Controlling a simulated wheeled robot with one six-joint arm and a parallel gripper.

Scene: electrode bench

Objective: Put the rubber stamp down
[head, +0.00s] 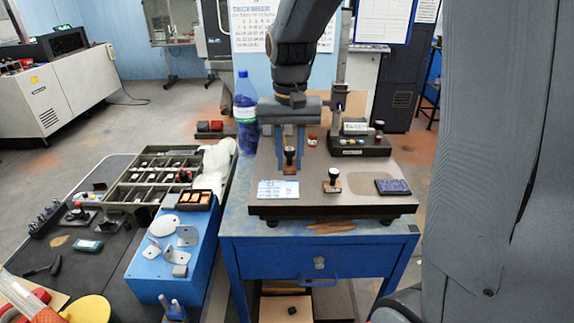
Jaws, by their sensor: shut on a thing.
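My gripper (290,150) is over the left part of the dark bench plate (340,208), its fingers pointing down. It is shut on a rubber stamp (290,159) with a dark knob handle. The stamp is upright at the far edge of a white printed card (277,190); I cannot tell whether its base touches the plate. A second stamp with a black knob and brown base (332,181) stands on the plate to the right. A dark blue ink pad (394,187) lies near the plate's right front corner.
A blue-capped bottle (245,112) stands left of the plate. A sectioned tray (150,180) and a blue block with metal parts (172,255) are at left. The plate between card and ink pad has some free room.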

